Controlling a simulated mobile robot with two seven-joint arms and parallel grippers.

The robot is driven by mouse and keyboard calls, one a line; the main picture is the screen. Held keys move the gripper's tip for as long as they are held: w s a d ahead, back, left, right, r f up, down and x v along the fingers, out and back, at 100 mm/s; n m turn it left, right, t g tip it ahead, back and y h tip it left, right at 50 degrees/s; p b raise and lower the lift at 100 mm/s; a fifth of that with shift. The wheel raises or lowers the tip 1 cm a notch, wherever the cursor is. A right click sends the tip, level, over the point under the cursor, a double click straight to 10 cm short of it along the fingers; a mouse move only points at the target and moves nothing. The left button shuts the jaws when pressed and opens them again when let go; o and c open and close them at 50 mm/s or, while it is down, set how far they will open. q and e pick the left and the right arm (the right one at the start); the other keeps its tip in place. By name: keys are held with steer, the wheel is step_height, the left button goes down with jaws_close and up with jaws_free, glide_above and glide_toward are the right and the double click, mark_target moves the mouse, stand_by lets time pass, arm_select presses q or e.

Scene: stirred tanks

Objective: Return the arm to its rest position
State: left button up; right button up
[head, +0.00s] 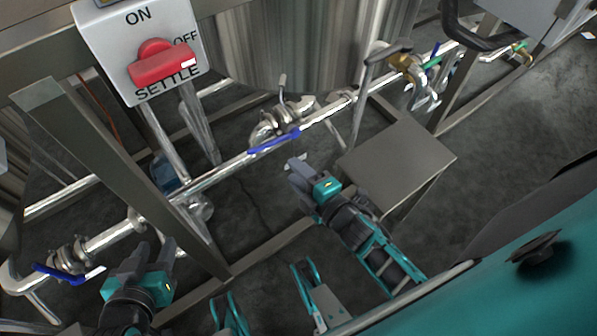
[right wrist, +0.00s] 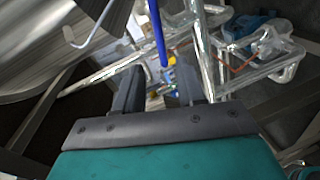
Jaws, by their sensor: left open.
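My left gripper (head: 151,248) is at the lower left of the head view. Its dark fingers are apart with nothing between them, close to the low pipe run. My right gripper (head: 297,168) is near the middle of the head view, between the pipe with blue-handled valves and a grey metal step. In the right wrist view, its two dark fingers (right wrist: 157,85) stand apart, with pipe and floor showing between them. It holds nothing that I can see.
A switch box (head: 138,22) with a red handle (head: 160,65) is at upper left. Blue valve handles (head: 273,141) (head: 58,274) sit on the steel pipe (head: 225,170). The grey step (head: 400,158) stands right of my right gripper. Open floor (head: 500,150) lies further right.

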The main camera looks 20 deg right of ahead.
steer(key=shift+d, duration=0.1)
stand_by(0.3)
arm_select(q)
steer(key=shift+d, duration=0.1)
steer(key=shift+r, duration=0.15)
arm_select(e)
steer(key=s+a+r+m+g, duration=0.2)
steer(key=s+r+m+g, duration=0.4)
steer(key=m, duration=1)
arm_select(q)
steer(key=s+a+r+y+p, duration=0.1)
steer(key=a+r+p, duration=0.2)
steer(key=r+p, duration=0.7)
steer(key=p, duration=0.5)
steer(key=shift+s+r, duration=0.25)
steer(key=shift+r, duration=0.15)
arm_select(e)
steer(key=s+d+r+t+h, duration=0.1)
steer(key=s+d+r, duration=0.1)
steer(key=r, duration=0.8)
steer(key=shift+d+h, duration=0.3)
steer(key=shift+d, duration=0.4)
